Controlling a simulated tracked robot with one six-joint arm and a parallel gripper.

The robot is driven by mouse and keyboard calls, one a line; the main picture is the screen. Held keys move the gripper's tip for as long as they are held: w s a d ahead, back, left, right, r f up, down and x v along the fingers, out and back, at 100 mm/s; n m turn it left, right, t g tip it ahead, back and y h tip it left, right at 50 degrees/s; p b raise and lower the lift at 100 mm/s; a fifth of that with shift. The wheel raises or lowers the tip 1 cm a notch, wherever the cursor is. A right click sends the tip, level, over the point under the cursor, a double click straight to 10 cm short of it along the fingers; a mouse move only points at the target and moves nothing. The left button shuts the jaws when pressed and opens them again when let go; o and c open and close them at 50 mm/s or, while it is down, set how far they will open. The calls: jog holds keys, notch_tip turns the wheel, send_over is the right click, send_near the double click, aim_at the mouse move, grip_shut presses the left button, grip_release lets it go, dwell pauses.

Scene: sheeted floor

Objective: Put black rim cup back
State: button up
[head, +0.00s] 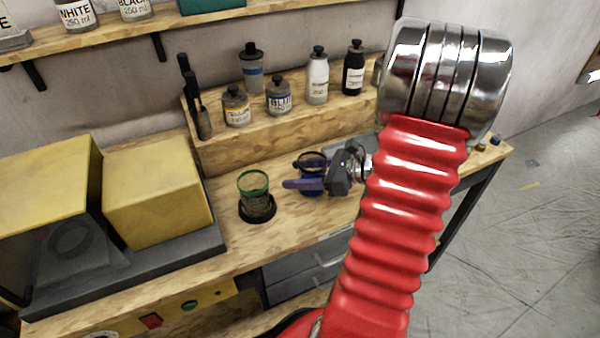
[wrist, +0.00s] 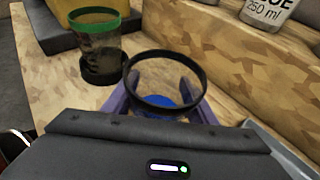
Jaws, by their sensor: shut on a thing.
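The black rim cup (wrist: 165,83) is clear with a black rim and something blue low in it. In the wrist view my gripper (wrist: 160,104) has its purple fingers on either side of the cup, shut on it. The cup stands upright; I cannot tell whether its base touches the bench. In the head view the cup (head: 312,160) shows partly behind my gripper (head: 305,178). A green rim cup (head: 254,194) stands in a dark round holder (head: 257,210) to the left; it also shows in the wrist view (wrist: 98,40).
A wooden step (head: 290,130) behind carries several paint bottles. Yellow boxes (head: 155,190) stand on the left of the bench. Dark brushes or tools (head: 195,100) stand at the step's left end. Bare wood lies in front of the green rim cup.

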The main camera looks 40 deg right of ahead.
jog(key=shift+f, duration=0.1)
jog(key=o, duration=1.3)
jog(key=shift+c, duration=0.2)
jog(key=v, duration=1.2)
jog(key=shift+w, duration=0.1)
jog(key=shift+d, duration=0.1)
